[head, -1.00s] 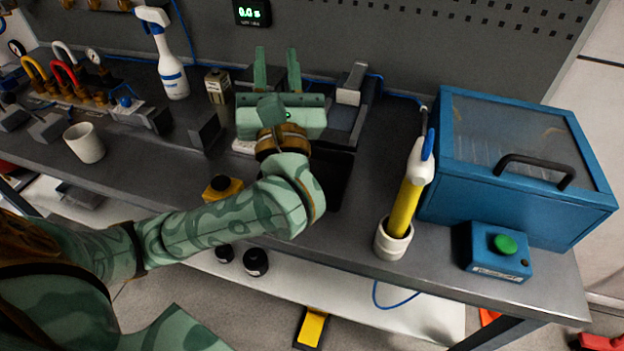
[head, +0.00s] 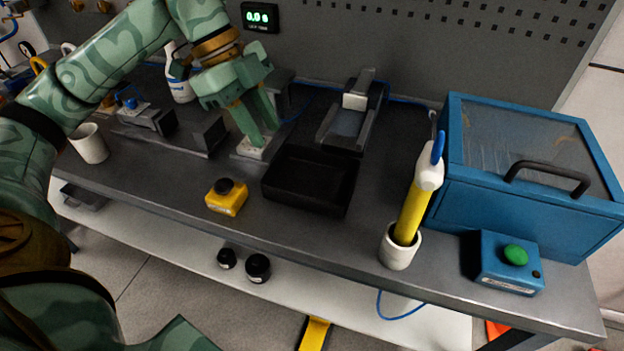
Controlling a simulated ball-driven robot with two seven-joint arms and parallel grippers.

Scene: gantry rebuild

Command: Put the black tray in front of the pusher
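The black tray (head: 310,198) lies flat on the grey bench, close to the front edge. The pusher (head: 354,102), with a pale block in a dark channel, stands behind the tray and a little to its right. My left gripper (head: 262,136) points down behind and to the left of the tray. Its two fingers are apart with nothing seen between them. The fingertips are just above or at a small white block (head: 250,153); I cannot tell if they touch it. The tray is clear of the gripper. My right gripper is out of view.
A yellow box with a black knob (head: 226,197) sits left of the tray. A white cup holding a yellow-handled tool (head: 400,247), a green-button box (head: 508,264) and a blue cabinet (head: 530,165) stand to the right. A spray bottle (head: 180,85) is at the back left.

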